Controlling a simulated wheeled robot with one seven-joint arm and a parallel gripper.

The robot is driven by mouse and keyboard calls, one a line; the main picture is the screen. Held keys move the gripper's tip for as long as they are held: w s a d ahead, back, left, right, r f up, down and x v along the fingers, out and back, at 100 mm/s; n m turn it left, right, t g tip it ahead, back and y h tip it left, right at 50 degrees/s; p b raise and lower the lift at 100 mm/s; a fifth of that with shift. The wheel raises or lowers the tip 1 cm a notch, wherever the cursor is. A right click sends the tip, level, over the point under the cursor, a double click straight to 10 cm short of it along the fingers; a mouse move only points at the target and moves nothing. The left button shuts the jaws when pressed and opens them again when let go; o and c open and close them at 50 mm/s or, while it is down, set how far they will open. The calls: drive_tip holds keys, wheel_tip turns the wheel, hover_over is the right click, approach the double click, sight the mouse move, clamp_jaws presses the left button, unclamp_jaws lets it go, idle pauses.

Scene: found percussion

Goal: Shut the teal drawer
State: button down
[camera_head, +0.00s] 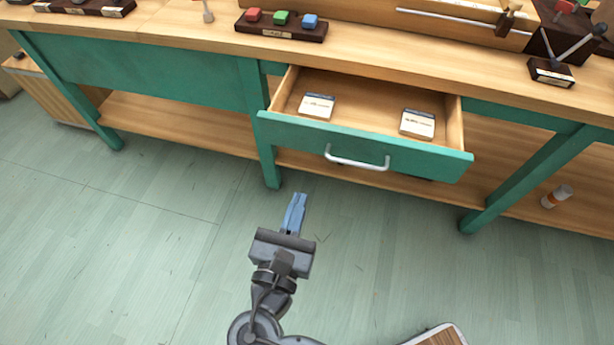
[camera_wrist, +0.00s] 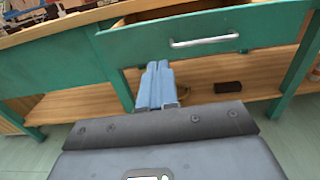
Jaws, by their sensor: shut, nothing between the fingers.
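The teal drawer (camera_head: 420,156) stands pulled out from the workbench, with its wooden inside showing. It has a pale bar handle (camera_head: 357,163) on its front. Two small labelled blocks or cards lie inside, one at the left (camera_head: 317,106) and one at the right (camera_head: 417,123). My gripper (camera_head: 297,205) is shut and empty, in front of and below the drawer's left part in the head view, apart from it. In the wrist view the blue fingers (camera_wrist: 158,72) are together, and the drawer front (camera_wrist: 240,30) and handle (camera_wrist: 204,41) show beyond them, to the upper right.
The wooden bench top (camera_head: 190,27) holds a dark block with red, green and blue buttons (camera_head: 281,24). A lower shelf (camera_head: 180,122) runs beneath. The floor (camera_head: 130,240) before the bench is clear.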

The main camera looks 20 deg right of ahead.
drive_tip(key=b+x, duration=0.1)
drive_tip(key=x, duration=1.2)
drive_tip(key=shift+w+d, duration=0.15)
drive_tip(key=shift+d, duration=0.1)
drive_tip(key=b, duration=0.2)
approach(337, 94)
drive_tip(key=w+d+r, duration=0.1)
drive_tip(key=w+d, duration=0.1)
drive_tip(key=w+d+r, duration=0.2)
drive_tip(key=w, duration=0.1)
drive_tip(key=w+d+r, duration=0.1)
drive_tip(key=w+d, duration=0.1)
drive_tip(key=w, duration=0.1)
drive_tip(key=shift+w+r, duration=0.1)
drive_tip(key=shift+r, duration=0.15)
drive_tip(key=shift+w+d+r, duration=0.25)
drive_tip(key=shift+w+d, duration=0.05)
drive_tip(key=shift+w, duration=0.05)
